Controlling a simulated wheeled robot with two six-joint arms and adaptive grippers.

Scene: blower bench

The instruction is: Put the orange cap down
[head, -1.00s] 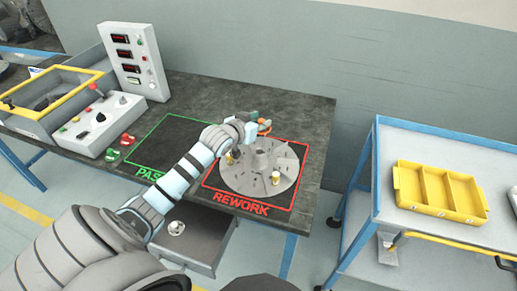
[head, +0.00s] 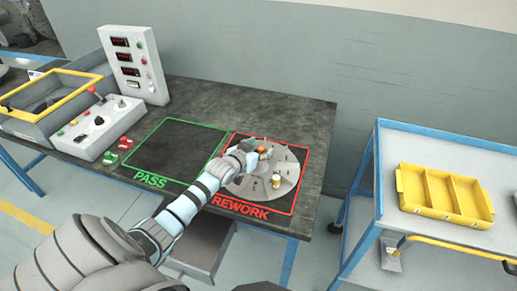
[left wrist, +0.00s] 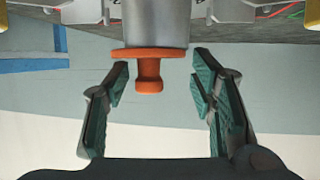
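The orange cap (left wrist: 148,68), a flange with a narrower knob, sits against the end of a grey cylindrical hub (left wrist: 155,22) in the left wrist view. In the head view the cap (head: 262,150) shows small at the top of the hub on the grey bladed disc (head: 288,172). My left gripper (left wrist: 158,82) is open, with its two fingers on either side of the knob and a visible gap to each. In the head view this gripper (head: 258,151) hides part of the hub and disc. My right gripper is not in view.
The disc lies in the red REWORK outline (head: 316,190) with a gold cylinder (head: 276,182) on it. The green PASS area (head: 180,145) is empty. A control box (head: 95,128) stands left. A yellow tray (head: 440,212) is on the cart at right.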

